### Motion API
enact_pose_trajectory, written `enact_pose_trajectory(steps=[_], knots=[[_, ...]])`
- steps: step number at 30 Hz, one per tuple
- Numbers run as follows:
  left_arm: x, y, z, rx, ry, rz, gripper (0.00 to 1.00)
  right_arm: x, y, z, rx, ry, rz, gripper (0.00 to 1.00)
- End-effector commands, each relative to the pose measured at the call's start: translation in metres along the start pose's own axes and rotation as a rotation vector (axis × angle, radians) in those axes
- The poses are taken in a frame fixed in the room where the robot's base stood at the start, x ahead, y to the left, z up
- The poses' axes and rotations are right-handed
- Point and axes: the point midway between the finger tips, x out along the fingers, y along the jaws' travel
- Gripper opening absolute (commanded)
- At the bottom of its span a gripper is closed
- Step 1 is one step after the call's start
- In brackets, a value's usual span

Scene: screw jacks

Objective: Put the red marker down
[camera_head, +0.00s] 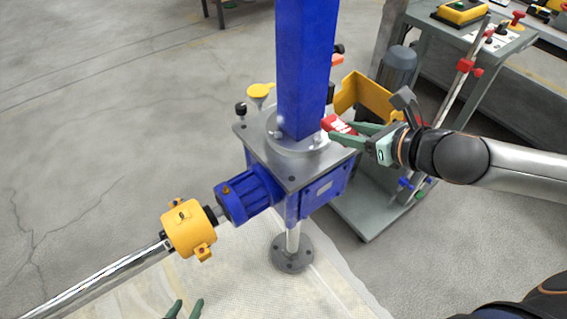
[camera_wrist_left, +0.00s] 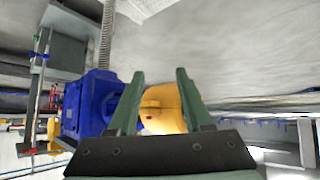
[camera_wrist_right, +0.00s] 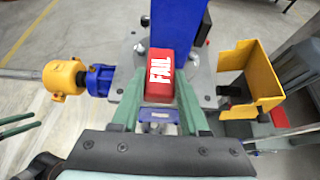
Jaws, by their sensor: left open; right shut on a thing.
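The red marker (camera_wrist_right: 160,68) carries the word FAIL in white and sits between the fingers of my right gripper (camera_wrist_right: 160,95), which is shut on it. In the head view the marker (camera_head: 338,123) is at the right edge of the jack's grey top plate (camera_head: 290,178), beside the blue column (camera_head: 305,70). I cannot tell whether it touches the plate. My right gripper (camera_head: 350,134) comes in from the right. My left gripper (camera_head: 184,308) is open and empty at the bottom edge of the head view; its fingers also show in the left wrist view (camera_wrist_left: 160,95).
A yellow coupling guard (camera_head: 188,228) and a shiny shaft (camera_head: 110,280) extend to the lower left of the jack. A black knob (camera_head: 240,109) stands at the plate's left corner. The floor at left is clear.

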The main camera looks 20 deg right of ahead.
Motion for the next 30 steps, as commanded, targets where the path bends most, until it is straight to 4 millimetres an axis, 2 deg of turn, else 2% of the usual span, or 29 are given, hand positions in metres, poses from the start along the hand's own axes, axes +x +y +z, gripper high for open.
enact_pose_trajectory(steps=[15,21,30], knots=[[0.001,-0.002,0.006,-0.001,-0.009,-0.005,0.5,0.052,0.054,-0.005,0.003,-0.002,0.005,0.0],[0.009,-0.002,0.01,0.0,-0.009,-0.001,0.5,0.084,0.074,-0.029,0.003,0.0,0.002,0.0],[0.011,0.002,-0.001,0.004,0.008,0.01,0.5,0.102,0.086,-0.041,-0.001,0.0,-0.001,0.0]])
